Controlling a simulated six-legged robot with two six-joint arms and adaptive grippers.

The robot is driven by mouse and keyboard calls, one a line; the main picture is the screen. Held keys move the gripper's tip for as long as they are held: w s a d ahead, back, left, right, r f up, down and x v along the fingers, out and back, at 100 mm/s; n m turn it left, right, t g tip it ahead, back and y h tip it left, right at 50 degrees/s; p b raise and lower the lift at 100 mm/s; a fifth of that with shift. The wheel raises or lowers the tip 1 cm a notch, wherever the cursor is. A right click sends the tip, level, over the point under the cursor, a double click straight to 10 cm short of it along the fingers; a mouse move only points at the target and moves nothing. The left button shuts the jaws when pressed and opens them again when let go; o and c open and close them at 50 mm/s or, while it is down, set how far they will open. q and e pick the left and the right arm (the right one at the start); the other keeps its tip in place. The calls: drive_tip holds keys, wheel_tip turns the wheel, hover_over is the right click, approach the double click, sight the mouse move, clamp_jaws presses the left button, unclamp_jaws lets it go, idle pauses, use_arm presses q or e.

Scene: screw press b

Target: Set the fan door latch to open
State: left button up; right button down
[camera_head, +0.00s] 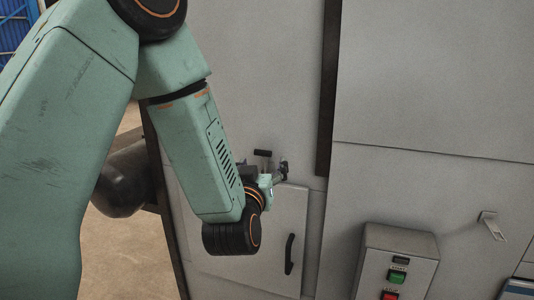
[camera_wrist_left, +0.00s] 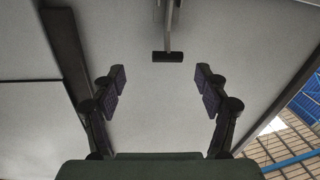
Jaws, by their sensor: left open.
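A small black T-shaped latch handle (camera_head: 263,153) stands out from the grey cabinet face, just above the top edge of a small grey door (camera_head: 250,268). In the left wrist view the black crossbar of the latch handle (camera_wrist_left: 167,57) sits at the end of a grey stem, near the top centre. My left gripper (camera_head: 272,170) is close to the handle in the head view, partly hidden by its own wrist. In the left wrist view my left gripper (camera_wrist_left: 160,80) is open, its two fingers wide apart and empty. The crossbar lies between and beyond the fingertips, apart from both. My right gripper is not in view.
The small door has a black vertical pull (camera_head: 290,253). A grey control box (camera_head: 398,262) with green and red buttons projects at lower right. A small metal bracket (camera_head: 492,226) sticks out farther right. A dark vertical strip (camera_head: 329,90) divides the cabinet panels.

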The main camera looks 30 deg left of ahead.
sight(263, 156)
use_arm(q)
drive_tip(key=x, duration=0.4)
drive_tip(key=shift+w+a+p, duration=0.15)
drive_tip(key=shift+p, duration=0.2)
drive_tip(key=shift+w+a+f, duration=0.1)
drive_tip(key=shift+a+f, duration=0.1)
drive_tip(key=shift+a, duration=0.25)
drive_tip(key=shift+w+a+f, duration=0.1)
drive_tip(key=shift+a+f, duration=0.1)
drive_tip(key=shift+a, duration=0.2)
drive_tip(key=shift+c, duration=2.1)
drive_tip(key=shift+s+d+r, duration=0.1)
drive_tip(key=shift+d+r, duration=0.1)
drive_tip(key=shift+d, duration=0.35)
drive_tip(key=c, duration=0.3)
drive_tip(key=shift+a, duration=0.3)
drive_tip(key=c, duration=0.5)
drive_tip(key=shift+d, duration=0.15)
clamp_jaws()
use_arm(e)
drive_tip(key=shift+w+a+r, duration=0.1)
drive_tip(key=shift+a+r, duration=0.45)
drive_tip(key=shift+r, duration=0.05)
